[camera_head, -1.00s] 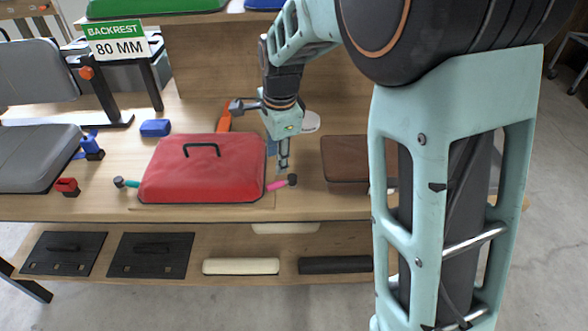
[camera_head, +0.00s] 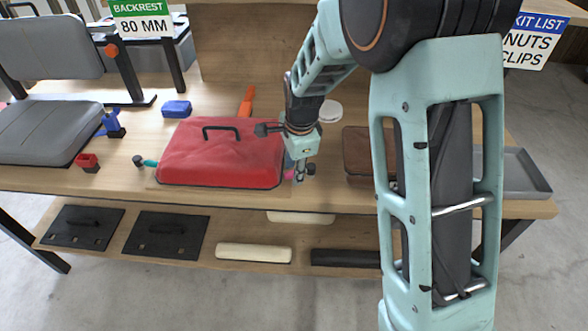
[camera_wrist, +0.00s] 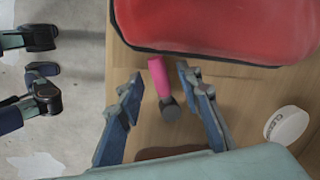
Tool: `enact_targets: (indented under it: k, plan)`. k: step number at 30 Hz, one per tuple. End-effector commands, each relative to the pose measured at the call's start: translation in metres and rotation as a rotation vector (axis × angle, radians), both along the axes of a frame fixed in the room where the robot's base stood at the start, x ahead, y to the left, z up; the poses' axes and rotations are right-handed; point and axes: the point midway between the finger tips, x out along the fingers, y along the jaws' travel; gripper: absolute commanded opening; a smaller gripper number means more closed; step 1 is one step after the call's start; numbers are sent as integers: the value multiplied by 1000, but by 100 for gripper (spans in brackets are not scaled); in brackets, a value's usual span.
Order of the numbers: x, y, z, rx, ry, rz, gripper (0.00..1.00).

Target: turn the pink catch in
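The pink catch (camera_head: 289,174) sticks out at the right front corner of the red lid (camera_head: 220,155); it is partly hidden by my gripper in the head view. In the wrist view the pink catch (camera_wrist: 158,77) ends in a dark knob (camera_wrist: 170,109) and points away from the red lid (camera_wrist: 215,28). My gripper (camera_wrist: 160,84) is open, one finger on each side of the catch, with visible gaps. In the head view my gripper (camera_head: 300,172) points down at the catch. A teal catch (camera_head: 150,162) with a dark knob is on the lid's left side.
A brown box (camera_head: 356,150) stands right of my gripper. A white disc (camera_head: 330,111) lies behind it and also shows in the wrist view (camera_wrist: 287,125). An orange handle (camera_head: 246,101) lies behind the lid. The bench's front edge is close to the catch.

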Motion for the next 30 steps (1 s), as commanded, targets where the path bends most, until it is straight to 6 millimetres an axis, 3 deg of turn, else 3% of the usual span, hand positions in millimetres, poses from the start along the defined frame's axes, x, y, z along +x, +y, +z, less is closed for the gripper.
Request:
enact_targets:
  k: [8,17,30]
  plan:
    - [1,0,-1,0,-1,0,33]
    - [1,0,-1,0,-1,0,0]
    - [2,2,0,0,0,-40,0]
